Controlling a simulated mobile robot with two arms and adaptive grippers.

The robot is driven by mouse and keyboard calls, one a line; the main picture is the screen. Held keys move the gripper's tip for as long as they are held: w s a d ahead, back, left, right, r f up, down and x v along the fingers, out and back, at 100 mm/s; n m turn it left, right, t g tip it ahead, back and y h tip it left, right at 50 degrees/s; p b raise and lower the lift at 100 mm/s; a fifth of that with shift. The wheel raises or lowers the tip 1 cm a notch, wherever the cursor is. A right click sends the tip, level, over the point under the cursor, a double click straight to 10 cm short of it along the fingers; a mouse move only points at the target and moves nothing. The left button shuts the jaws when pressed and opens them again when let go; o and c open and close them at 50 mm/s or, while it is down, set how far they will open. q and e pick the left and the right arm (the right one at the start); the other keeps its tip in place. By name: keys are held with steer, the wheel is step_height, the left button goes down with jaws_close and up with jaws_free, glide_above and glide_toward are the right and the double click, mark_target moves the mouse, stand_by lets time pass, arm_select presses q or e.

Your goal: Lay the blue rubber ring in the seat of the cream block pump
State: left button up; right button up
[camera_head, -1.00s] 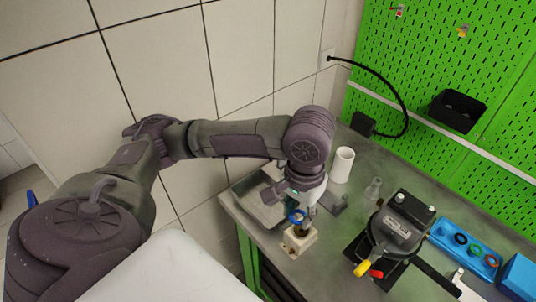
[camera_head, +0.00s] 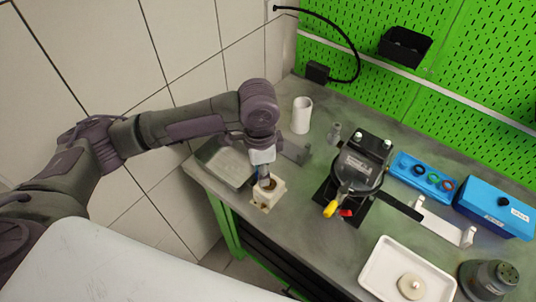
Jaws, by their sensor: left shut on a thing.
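The cream block pump (camera_head: 274,195) sits on the grey bench near its left front edge, with a dark round opening in its top. My left gripper (camera_head: 263,170) points down right over it and is shut on the blue rubber ring (camera_head: 264,174). Only a small bit of blue shows between the fingers and the pump's top. I cannot tell whether the ring touches the seat. My right gripper is out of view.
A black device (camera_head: 358,172) with yellow and red tips stands to the right.

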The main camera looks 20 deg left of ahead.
arm_select(q)
steer(key=m, duration=0.1)
steer(key=w+d+m+p, duration=0.1)
steer(key=m, duration=0.1)
steer(key=shift+w+r, duration=0.2)
steer(key=shift+w+d+f+m, duration=0.1)
steer(key=shift+w+f+m, duration=0.15)
steer(key=shift+m, duration=0.35)
step_height(320, 180, down, 5)
steer(key=b, duration=0.5)
steer(key=shift+b, duration=0.35)
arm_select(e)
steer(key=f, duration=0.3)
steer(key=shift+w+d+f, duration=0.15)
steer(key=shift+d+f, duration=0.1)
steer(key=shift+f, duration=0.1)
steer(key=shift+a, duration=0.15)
arm_select(q)
steer(key=shift+p, duration=0.3)
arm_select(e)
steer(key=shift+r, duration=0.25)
arm_select(q)
steer(key=shift+r, duration=0.1)
steer(key=shift+p, duration=0.35)
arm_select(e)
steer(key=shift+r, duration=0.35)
